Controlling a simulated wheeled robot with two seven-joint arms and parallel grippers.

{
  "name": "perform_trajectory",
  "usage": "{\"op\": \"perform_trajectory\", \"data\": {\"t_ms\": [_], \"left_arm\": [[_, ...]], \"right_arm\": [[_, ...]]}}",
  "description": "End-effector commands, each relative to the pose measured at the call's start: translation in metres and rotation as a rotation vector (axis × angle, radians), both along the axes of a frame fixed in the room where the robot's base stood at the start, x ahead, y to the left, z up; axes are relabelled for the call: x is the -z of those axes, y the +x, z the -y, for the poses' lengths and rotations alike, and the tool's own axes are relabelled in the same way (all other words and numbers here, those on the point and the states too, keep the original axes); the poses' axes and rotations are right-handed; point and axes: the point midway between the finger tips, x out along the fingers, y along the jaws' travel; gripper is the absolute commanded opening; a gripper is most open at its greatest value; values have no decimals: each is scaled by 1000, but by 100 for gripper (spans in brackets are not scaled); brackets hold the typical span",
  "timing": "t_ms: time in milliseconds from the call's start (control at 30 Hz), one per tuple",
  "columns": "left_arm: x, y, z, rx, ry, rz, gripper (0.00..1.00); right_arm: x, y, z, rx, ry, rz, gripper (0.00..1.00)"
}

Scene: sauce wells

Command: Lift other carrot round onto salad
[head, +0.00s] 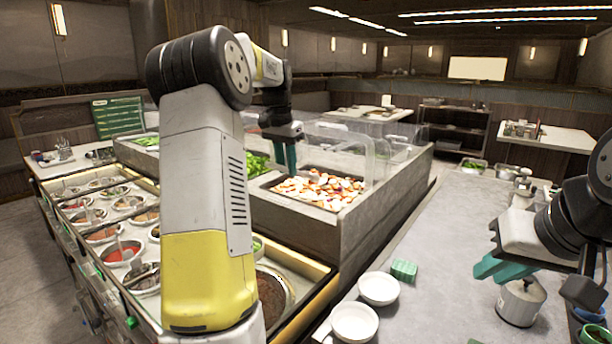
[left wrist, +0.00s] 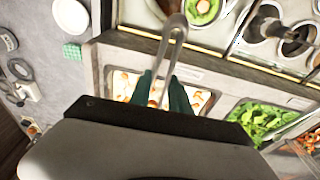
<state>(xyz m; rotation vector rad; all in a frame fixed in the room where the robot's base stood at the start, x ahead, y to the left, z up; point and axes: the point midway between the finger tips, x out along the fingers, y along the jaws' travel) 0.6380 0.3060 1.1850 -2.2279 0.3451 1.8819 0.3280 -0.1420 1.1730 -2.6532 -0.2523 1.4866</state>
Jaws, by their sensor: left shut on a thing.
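My left gripper (head: 287,158) reaches over the counter, above the pan of white and orange-red pieces (head: 320,190). In the left wrist view its teal fingers (left wrist: 163,95) are shut on a grey metal loop-shaped utensil that looks like tongs (left wrist: 164,46). The tips of the tongs are hard to make out, and I cannot tell whether a carrot round is in them. Green salad leaves (head: 258,166) fill a pan beside the pieces; they also show in the left wrist view (left wrist: 262,120). My right gripper (head: 510,268) is over the grey worktop, by a silver pot; its jaw opening is unclear.
Sauce wells with ladles (head: 120,255) line the left counter. Glass guards (head: 350,150) stand behind the pans. Two white bowls (head: 379,288) and a green block (head: 404,270) lie on the worktop, with the silver pot (head: 520,303) at the right. The worktop's middle is clear.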

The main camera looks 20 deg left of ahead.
Motion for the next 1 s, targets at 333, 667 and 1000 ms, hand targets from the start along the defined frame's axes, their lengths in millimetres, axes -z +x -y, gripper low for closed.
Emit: {"op": "perform_trajectory", "data": {"t_ms": [333,667,1000], "left_arm": [[-36,1,0,1,0,3,0],[-61,0,0,0,0,1,0],[-62,0,0,0,0,1,0]], "right_arm": [[0,0,0,0,0,0,19],[0,0,0,0,0,0,19],[0,0,0,0,0,0,19]]}}
